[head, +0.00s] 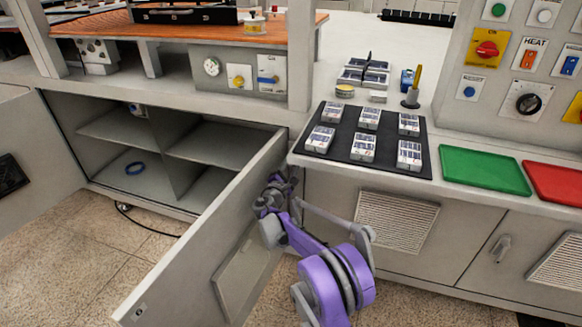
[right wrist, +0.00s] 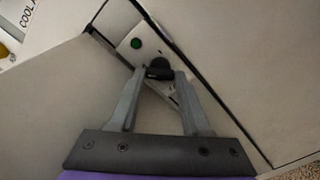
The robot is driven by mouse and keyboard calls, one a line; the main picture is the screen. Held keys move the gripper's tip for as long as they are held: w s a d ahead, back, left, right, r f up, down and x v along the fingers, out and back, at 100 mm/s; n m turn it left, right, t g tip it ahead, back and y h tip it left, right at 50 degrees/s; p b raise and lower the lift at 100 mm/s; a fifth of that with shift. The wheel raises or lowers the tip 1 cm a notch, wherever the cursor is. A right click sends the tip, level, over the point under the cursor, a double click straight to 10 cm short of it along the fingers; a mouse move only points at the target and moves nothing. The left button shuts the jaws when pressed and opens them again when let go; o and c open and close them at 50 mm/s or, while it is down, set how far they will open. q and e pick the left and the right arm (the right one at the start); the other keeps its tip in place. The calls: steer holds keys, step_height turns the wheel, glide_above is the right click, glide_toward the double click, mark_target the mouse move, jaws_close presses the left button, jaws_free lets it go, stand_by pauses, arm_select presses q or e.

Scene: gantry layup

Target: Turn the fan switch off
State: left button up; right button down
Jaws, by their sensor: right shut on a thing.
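My right gripper (right wrist: 160,73) is shut on this knob, one finger on each side. In the head view my purple right arm reaches up to the gap between the open cabinet door and the counter corner. The knob and the fingertips cannot be made out there. My left gripper is not in view.
An open cabinet door (head: 205,235) stands close left of my arm. The counter holds a black mat (head: 340,147) with several small boxes, a green tray (head: 483,169) and a red tray (head: 556,182). A control panel (head: 506,78) with several switches stands at right.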

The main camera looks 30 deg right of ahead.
steer(key=shift+n, duration=0.4)
steer(key=shift+c, duration=1.8)
jaws_free()
steer(key=p+v, duration=0.1)
steer(key=v, duration=1)
